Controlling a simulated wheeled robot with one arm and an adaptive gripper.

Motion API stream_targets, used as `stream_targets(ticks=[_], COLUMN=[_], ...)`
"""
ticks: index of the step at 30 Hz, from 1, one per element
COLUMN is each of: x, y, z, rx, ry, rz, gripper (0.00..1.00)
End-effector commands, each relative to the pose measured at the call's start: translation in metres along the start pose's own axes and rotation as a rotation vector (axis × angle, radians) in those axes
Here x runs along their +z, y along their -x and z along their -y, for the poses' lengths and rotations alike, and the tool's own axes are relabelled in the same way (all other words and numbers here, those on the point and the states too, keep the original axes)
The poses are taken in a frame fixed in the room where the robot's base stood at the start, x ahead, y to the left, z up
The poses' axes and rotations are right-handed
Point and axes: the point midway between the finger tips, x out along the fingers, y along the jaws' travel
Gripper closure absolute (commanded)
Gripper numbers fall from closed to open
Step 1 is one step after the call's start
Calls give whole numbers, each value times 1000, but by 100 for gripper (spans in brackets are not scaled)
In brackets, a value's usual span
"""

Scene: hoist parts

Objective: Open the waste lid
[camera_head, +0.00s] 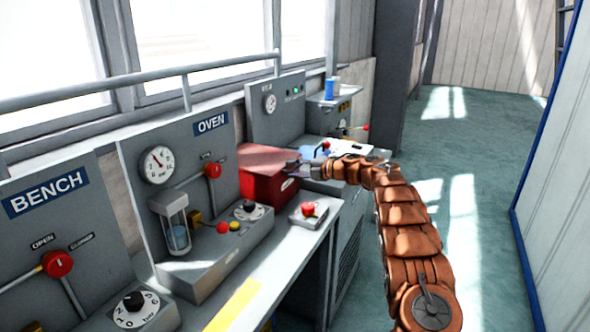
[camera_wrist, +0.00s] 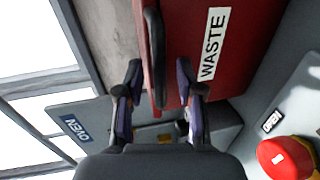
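The red waste box (camera_head: 268,188) stands on the bench beside the oven panel, with its lid (camera_head: 262,158) down. In the wrist view its red face carries a white WASTE label (camera_wrist: 213,45). A dark handle bar (camera_wrist: 152,45) runs along the box's edge in that view. My gripper (camera_head: 300,167) is at the right end of the box. In the wrist view my gripper (camera_wrist: 159,75) is open, one finger on each side of the handle's line, with gaps visible. I cannot tell whether a finger touches the box.
A red push button (camera_head: 308,210) sits on a small block in front of the box; it is also in the wrist view (camera_wrist: 285,158). The oven panel (camera_head: 180,165) with its red lever and hourglass stands left. A blue can (camera_head: 329,89) stands behind. Open floor lies right.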

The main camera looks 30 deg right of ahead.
Motion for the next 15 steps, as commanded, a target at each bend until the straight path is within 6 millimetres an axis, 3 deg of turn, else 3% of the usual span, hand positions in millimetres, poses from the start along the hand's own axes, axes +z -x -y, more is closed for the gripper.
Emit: stream_targets(ticks=[1,11,15], x=[0,0,0], y=[0,0,0], z=[0,0,0], rx=[0,0,0], ry=[0,0,0], rz=[0,0,0], gripper=[66,100,100])
